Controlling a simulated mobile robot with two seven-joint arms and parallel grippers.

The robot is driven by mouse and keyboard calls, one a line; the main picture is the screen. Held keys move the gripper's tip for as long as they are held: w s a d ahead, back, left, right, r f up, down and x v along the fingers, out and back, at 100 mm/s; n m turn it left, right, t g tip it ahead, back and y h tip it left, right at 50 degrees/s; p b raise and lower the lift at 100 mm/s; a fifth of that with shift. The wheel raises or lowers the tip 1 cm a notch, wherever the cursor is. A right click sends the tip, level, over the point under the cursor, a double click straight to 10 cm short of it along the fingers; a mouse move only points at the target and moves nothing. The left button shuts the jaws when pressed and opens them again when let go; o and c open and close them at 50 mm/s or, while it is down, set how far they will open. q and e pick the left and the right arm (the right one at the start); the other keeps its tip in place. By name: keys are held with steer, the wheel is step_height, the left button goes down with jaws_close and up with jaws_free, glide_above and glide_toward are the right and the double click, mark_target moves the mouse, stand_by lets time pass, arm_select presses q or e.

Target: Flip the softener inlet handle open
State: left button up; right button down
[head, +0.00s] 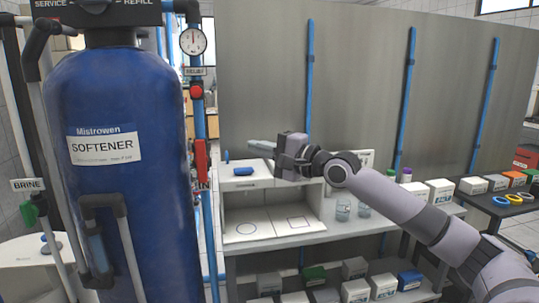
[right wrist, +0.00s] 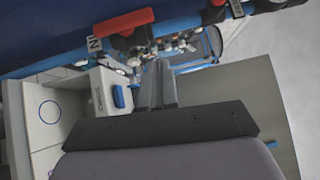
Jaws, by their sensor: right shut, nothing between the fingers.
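The blue softener tank (head: 118,180), labelled SOFTENER, stands at the left in the head view. Just right of it, a red handle (head: 200,163) sits on a vertical blue pipe above a tag (head: 203,186) ending in "IN". The handle appears upright, along the pipe. In the right wrist view the red handle (right wrist: 122,22) shows at the top, with its tag (right wrist: 95,43) beside it. My right gripper (head: 262,146) is shut and empty, pointing left towards the pipe, apart from the handle. Its closed fingers (right wrist: 157,82) show in the wrist view. My left gripper is not in view.
A pressure gauge (head: 193,41) and a red relief knob (head: 197,91) are higher on the pipe. A white bench unit (head: 262,183) with a blue block (head: 243,171) stands below my right gripper. A grey panel (head: 262,70) rises behind. A green brine valve (head: 29,214) is far left.

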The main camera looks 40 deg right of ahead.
steer(key=shift+b+v, duration=0.55)
steer(key=shift+v, duration=0.7)
steer(key=s+a+f+n+g+h+p, duration=0.1)
steer(key=s+a+f+n+g, duration=0.2)
steer(key=f, duration=1.1)
steer(key=s+a+f+n+h+p, duration=0.1)
steer(key=a+f+n, duration=0.25)
steer(key=f, duration=0.95)
steer(key=s+a+f+n+g+p, duration=0.1)
steer(key=s+a+f+n+g, duration=0.3)
steer(key=s+a+f+n, duration=0.8)
steer(key=s+a+f, duration=0.6)
steer(key=shift+s+f+g, duration=0.3)
steer(key=shift+d, duration=0.1)
